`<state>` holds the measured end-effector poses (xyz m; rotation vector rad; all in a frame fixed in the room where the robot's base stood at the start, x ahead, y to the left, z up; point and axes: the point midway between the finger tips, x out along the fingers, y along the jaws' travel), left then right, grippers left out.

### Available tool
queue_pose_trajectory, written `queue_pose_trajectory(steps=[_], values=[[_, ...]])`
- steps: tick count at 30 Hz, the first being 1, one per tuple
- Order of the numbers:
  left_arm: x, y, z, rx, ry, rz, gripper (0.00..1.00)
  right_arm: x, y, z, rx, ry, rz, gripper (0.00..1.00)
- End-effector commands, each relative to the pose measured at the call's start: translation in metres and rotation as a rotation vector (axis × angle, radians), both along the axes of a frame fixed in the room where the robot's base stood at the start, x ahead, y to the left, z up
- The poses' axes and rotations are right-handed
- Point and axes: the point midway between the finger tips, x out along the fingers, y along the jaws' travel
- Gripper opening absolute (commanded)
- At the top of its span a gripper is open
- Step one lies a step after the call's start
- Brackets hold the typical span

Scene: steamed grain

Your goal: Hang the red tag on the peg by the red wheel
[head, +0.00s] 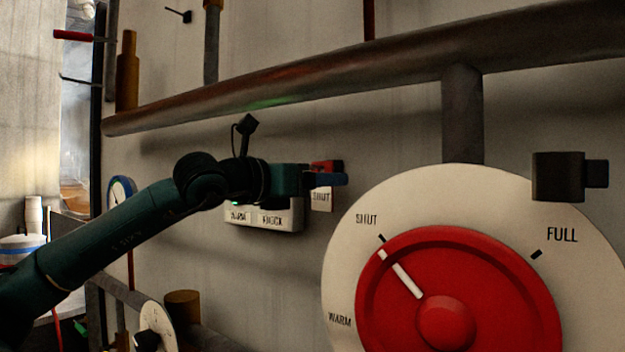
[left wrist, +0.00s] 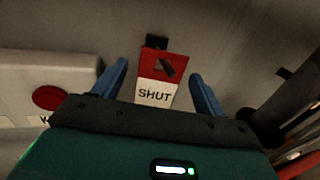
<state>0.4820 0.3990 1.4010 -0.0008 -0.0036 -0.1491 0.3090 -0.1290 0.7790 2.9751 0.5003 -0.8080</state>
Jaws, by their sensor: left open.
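The red tag (head: 321,199), red on top and white with "SHUT" below, is against the wall left of the red wheel (head: 460,282). In the left wrist view the tag (left wrist: 157,91) shows between my fingers, with a dark peg (left wrist: 166,68) at its red part, seemingly through it. My left gripper (head: 340,179) is open around the tag, a finger on each side with gaps. A dark block with a short stub, seemingly a peg (head: 560,177), is at the wheel's upper right; it is bare. The wheel's white line points near SHUT. My right gripper is out of view.
A pale label panel (head: 262,216) with a red button (left wrist: 48,97) is on the wall just left of the tag. A thick pipe (head: 300,80) crosses above my arm, and a vertical pipe (head: 463,115) drops behind the dial. Wall between tag and dial is clear.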

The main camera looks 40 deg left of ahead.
Motion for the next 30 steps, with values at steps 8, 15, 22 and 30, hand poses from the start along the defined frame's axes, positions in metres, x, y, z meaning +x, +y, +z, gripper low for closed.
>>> queue_pose_trajectory(steps=[8, 15, 22, 30], values=[[-0.022, 0.003, -0.001, -0.005, -0.007, -0.001, 0.72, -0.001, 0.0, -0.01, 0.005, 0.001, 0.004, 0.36], [-0.074, 0.011, -0.003, -0.004, -0.012, -0.002, 0.72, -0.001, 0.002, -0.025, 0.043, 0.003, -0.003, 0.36], [-0.115, 0.017, -0.002, -0.001, -0.006, -0.001, 0.72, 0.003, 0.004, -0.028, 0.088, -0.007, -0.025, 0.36], [-0.131, 0.02, -0.001, 0.0, 0.0, -0.001, 0.72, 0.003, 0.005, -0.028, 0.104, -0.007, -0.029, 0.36]])
